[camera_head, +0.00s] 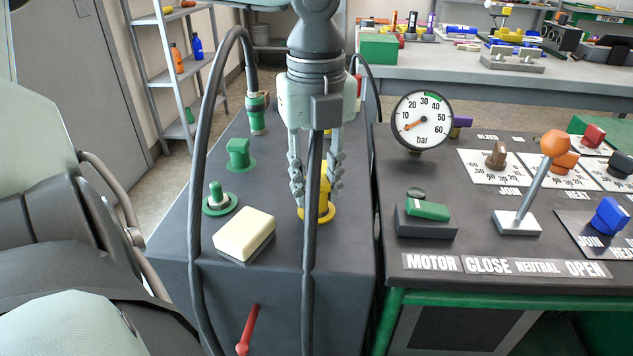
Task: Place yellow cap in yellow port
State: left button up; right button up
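My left gripper (317,190) points straight down over the dark cart top, with one finger on each side of an upright yellow piece (326,184). The piece looks like the yellow cap and stands on or just over the round yellow port flange (322,214). A black hose crosses in front of the gripper and hides much of the piece. I cannot tell whether the fingers touch it or whether it is seated in the port. My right gripper is not in view.
Left of the gripper are a green cap (238,153), a green threaded port (219,200), a green hose connector (257,114) and a cream block (244,233). Black hoses (206,180) arch over the cart. A control panel (465,220) with gauge (422,119) and orange-knobbed lever (541,170) stands right.

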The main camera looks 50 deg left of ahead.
aim_at(316, 180)
pick_arm(q)
jog(key=o, duration=0.8)
jog(key=shift+c, duration=0.2)
jog(key=shift+o, duration=0.3)
jog(key=shift+r+p, duration=0.2)
jog(key=shift+p, duration=0.1)
jog(key=shift+w+r, duration=0.1)
jog(key=shift+r, duration=0.3)
notch_tip(316, 180, up, 11)
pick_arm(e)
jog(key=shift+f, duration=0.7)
pick_arm(q)
jog(key=shift+r, duration=0.1)
